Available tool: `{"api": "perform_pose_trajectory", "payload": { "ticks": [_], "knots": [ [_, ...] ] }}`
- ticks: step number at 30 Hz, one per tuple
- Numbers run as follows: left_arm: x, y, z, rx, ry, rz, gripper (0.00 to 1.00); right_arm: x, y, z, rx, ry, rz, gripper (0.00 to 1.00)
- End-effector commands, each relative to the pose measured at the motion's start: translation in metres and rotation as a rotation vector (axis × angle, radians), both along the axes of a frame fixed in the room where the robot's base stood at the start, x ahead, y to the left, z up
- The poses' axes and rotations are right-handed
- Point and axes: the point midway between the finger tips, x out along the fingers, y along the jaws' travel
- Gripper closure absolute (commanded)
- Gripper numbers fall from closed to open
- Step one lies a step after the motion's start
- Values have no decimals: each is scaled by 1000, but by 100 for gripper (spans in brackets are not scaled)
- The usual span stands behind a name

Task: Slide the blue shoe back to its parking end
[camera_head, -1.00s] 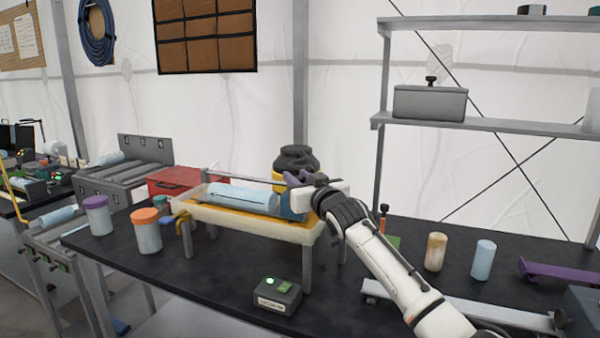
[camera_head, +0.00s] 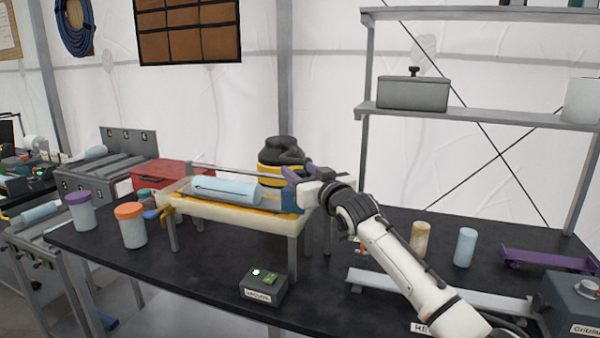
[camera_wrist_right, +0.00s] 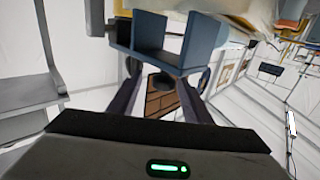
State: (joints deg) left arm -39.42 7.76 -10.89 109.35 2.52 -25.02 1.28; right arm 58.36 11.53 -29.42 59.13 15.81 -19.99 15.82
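The blue shoe (camera_head: 290,196) stands at the right end of the pale trough (camera_head: 240,222), apart from the light-blue cylinder (camera_head: 228,190) lying in it. In the right wrist view the blue shoe (camera_wrist_right: 160,58) is a U-shaped block just beyond my fingers. My right gripper (camera_head: 300,178) is at the shoe, coming from the right. Its two fingers also show in the right wrist view (camera_wrist_right: 163,88), spread apart and reaching the shoe; they appear to hold it, though the contact is partly hidden. My left gripper is out of view.
Jars with purple (camera_head: 78,197) and orange (camera_head: 129,210) lids stand left of the trough. A control box (camera_head: 264,289) with a green light is in front. A black-topped yellow canister (camera_head: 280,160) stands behind. Two small cylinders and a purple bracket (camera_head: 545,260) are at right.

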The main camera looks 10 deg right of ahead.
Motion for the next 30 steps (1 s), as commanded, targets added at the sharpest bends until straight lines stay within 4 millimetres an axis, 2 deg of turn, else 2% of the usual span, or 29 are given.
{"api": "perform_pose_trajectory", "payload": {
  "ticks": [7,11,24,30],
  "knots": [
    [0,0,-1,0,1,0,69,-1,1,0,1,0,1,55],
    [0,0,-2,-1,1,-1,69,-8,-1,-1,2,0,2,55],
    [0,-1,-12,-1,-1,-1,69,-70,-17,-2,0,-1,1,55],
    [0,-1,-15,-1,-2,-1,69,-92,-22,-1,1,0,0,55]
  ]
}}
